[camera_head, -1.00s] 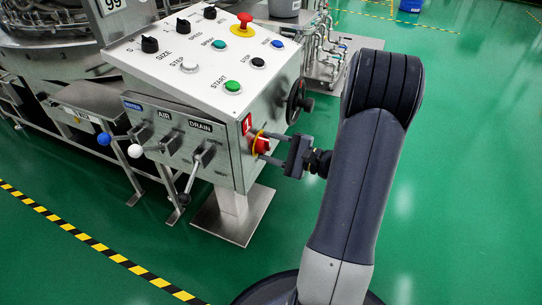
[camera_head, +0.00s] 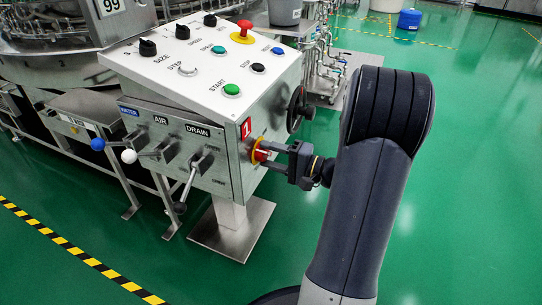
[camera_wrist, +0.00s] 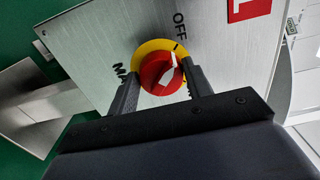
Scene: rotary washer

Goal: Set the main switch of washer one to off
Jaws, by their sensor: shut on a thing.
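The main switch is a red knob on a yellow disc, on the right side face of washer one's control box. It shows in the head view (camera_head: 260,154) and the wrist view (camera_wrist: 157,74). My gripper (camera_head: 274,154) reaches it from the right. In the wrist view my gripper (camera_wrist: 165,74) has one finger on each side of the knob and is shut on it. The knob's white pointer slants up toward the OFF lettering (camera_wrist: 180,26). A red label with a 1 (camera_head: 246,128) sits above the switch. The fingers partly hide the disc and other lettering.
The box top carries several knobs, buttons and a red emergency button (camera_head: 243,32). A black handwheel (camera_head: 297,108) sits close behind my gripper on the same face. Valve levers (camera_head: 190,180) project from the front. Green floor at right is open.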

